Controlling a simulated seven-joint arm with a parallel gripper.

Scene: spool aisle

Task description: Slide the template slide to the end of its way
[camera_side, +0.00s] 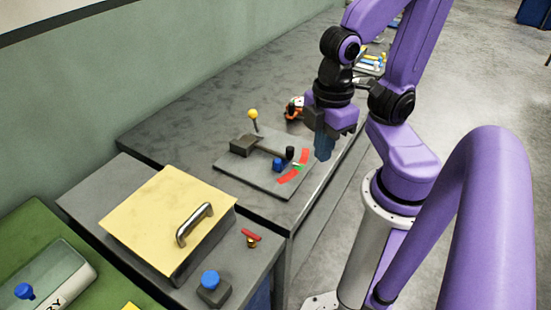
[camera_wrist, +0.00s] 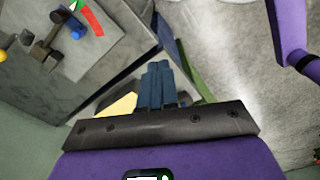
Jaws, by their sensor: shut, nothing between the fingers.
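I cannot tell for certain which part is the template slide. A pale grey-green piece (camera_side: 58,277) with a blue knob (camera_side: 25,291) and partly cut-off black letters lies on a green surface at the lower left of the side view. It is cut by the frame edge, and its track and end are not clear. My gripper (camera_side: 323,154) is far from it, above the grey bench to the upper right, fingers pointing down. In the wrist view its dark blue fingers (camera_wrist: 157,70) are together with nothing between them.
A grey plate (camera_side: 250,180) with a yellow-knobbed lever (camera_side: 253,115), a blue knob (camera_side: 278,165) and a red-green scale lies left of my gripper. A yellow lid (camera_side: 150,212) with a metal handle (camera_side: 195,225) and a blue button (camera_side: 210,279) stand nearer the camera.

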